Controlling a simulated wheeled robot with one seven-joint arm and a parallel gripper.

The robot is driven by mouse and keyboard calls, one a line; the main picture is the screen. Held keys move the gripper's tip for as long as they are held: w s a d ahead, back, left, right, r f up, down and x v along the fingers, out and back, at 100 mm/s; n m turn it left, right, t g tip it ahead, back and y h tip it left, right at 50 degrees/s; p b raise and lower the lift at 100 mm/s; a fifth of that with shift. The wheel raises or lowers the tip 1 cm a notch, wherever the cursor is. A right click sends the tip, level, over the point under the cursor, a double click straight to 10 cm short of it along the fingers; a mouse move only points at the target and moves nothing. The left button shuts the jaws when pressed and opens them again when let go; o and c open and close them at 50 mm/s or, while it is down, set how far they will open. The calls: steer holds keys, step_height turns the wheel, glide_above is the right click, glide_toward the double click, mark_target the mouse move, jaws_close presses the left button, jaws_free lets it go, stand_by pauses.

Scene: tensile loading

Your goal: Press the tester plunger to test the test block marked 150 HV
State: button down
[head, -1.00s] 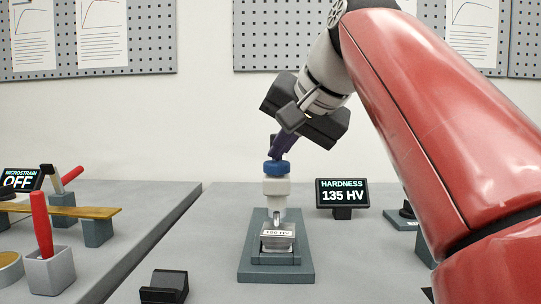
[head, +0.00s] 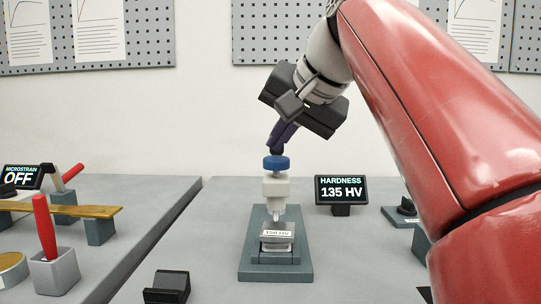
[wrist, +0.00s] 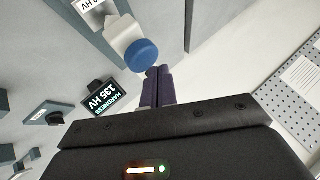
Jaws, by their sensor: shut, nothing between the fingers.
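The hardness tester (head: 274,188) has a white head with a blue plunger cap (head: 276,163) on top. My gripper (head: 274,149) is shut and empty, pointing down just above the blue cap. In the wrist view the closed fingertips (wrist: 157,71) are right beside the cap (wrist: 142,56); I cannot tell whether they touch it. The hardness display (head: 341,190) reads 135 HV.
A black cradle (head: 167,287) stands front left of the tester. On the left table are a grey cup with a red-handled tool (head: 54,270), a beam on supports (head: 80,211) and a microstrain display (head: 21,177) reading OFF. Bare table surrounds the tester base.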

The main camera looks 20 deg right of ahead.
step_height(320, 180, up, 3)
steer(key=shift+f+p, duration=0.15)
steer(key=shift+p, duration=0.85)
steer(key=shift+r, duration=1.2)
steer(key=shift+s, duration=0.1)
